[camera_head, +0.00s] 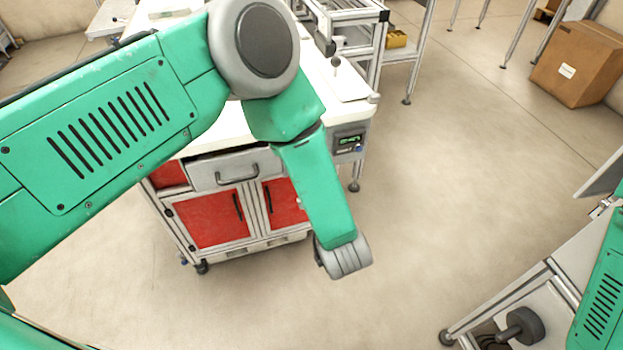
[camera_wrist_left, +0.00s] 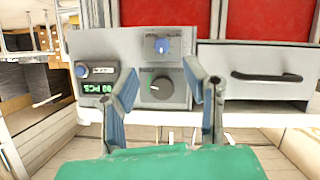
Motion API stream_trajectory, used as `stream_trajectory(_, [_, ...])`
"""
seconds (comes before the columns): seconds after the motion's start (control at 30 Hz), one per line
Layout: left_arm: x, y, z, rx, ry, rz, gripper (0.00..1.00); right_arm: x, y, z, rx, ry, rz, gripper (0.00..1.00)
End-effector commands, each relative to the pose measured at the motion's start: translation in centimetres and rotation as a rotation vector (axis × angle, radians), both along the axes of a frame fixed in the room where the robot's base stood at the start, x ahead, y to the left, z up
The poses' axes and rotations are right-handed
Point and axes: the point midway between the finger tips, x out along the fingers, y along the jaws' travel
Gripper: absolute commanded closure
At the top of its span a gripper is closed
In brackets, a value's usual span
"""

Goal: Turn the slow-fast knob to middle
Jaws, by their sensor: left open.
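In the left wrist view, which looks upside down, a large dark grey knob (camera_wrist_left: 161,88) with a green mark on its left sits on the cabinet's grey control panel (camera_wrist_left: 180,67). A small blue knob (camera_wrist_left: 162,47) sits above it in the picture. The lettering is too blurred to tell which is the slow-fast knob. My left gripper (camera_wrist_left: 166,84) is open, with one finger on each side of the dark knob. Contact cannot be told. In the head view my left arm hides this gripper and the dark knob. My right gripper is out of view.
A drawer with a dark handle (camera_wrist_left: 266,77) is right of the panel in the wrist view. A counter display (camera_wrist_left: 97,87) and another blue knob (camera_wrist_left: 82,71) are at left. The white-topped cabinet has red doors (camera_head: 212,219). A cardboard box (camera_head: 580,62) stands far right.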

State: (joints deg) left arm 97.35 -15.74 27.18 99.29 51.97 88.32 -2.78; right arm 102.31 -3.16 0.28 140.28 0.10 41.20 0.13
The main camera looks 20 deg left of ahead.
Motion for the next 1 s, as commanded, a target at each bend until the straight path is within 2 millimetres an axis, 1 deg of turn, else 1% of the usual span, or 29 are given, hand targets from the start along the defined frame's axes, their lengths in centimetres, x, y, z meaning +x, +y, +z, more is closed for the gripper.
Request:
stream_trajectory(0.1, [-1.6,-1.0,0.7,0.001,0.000,-0.003,0.60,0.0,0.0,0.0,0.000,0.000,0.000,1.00])
stream_trajectory(0.2, [-2.4,-1.4,1.1,0.001,-0.001,-0.001,0.60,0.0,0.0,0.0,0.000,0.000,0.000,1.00])
stream_trajectory(0.3, [-2.8,-1.6,1.3,0.001,-0.001,0.000,0.60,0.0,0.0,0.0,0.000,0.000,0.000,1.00])
stream_trajectory(0.83, [-2.9,-1.6,1.3,0.001,0.001,-0.002,0.60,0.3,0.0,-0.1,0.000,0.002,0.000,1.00])
stream_trajectory(0.87, [-2.9,-1.5,1.1,0.002,0.005,-0.008,0.60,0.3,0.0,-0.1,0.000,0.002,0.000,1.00])
stream_trajectory(0.93, [-3.1,-0.8,0.1,0.001,0.035,-0.048,0.60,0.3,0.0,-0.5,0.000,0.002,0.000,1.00])
stream_trajectory(0.97, [-3.3,-0.3,-0.7,0.001,0.059,-0.078,0.60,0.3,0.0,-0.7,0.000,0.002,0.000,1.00])
stream_trajectory(1.0, [-3.7,0.6,-2.2,-0.001,0.107,-0.132,0.60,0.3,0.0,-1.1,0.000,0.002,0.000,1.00])
